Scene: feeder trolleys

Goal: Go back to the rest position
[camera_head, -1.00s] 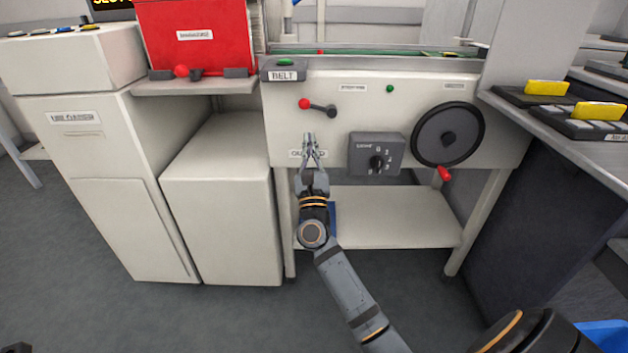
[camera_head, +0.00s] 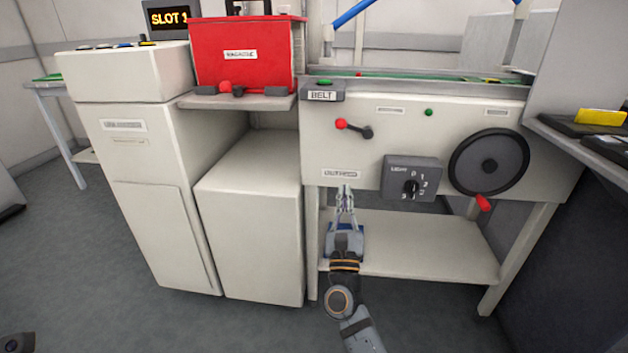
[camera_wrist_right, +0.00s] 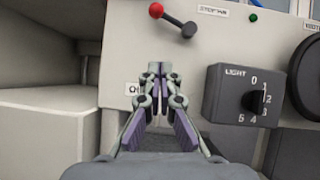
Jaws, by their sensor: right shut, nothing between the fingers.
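My right gripper (camera_head: 345,190) is in front of the belt machine's front panel (camera_head: 380,150), just below a small white label (camera_head: 341,174). Its fingers are shut with nothing between them. In the right wrist view the shut fingers (camera_wrist_right: 167,75) point at the panel, left of a dark rotary knob box (camera_wrist_right: 243,95). That knob box (camera_head: 412,178) is right of the gripper in the head view, and a red-tipped lever (camera_head: 353,128) is above it. Whether the fingertips touch the panel I cannot tell. My left gripper is not in view.
A large dark handwheel (camera_head: 489,162) with a red handle is on the panel's right. A red box (camera_head: 245,55) stands on a shelf at the left, above a beige cabinet (camera_head: 255,225). A lower shelf (camera_head: 430,255) lies under the panel.

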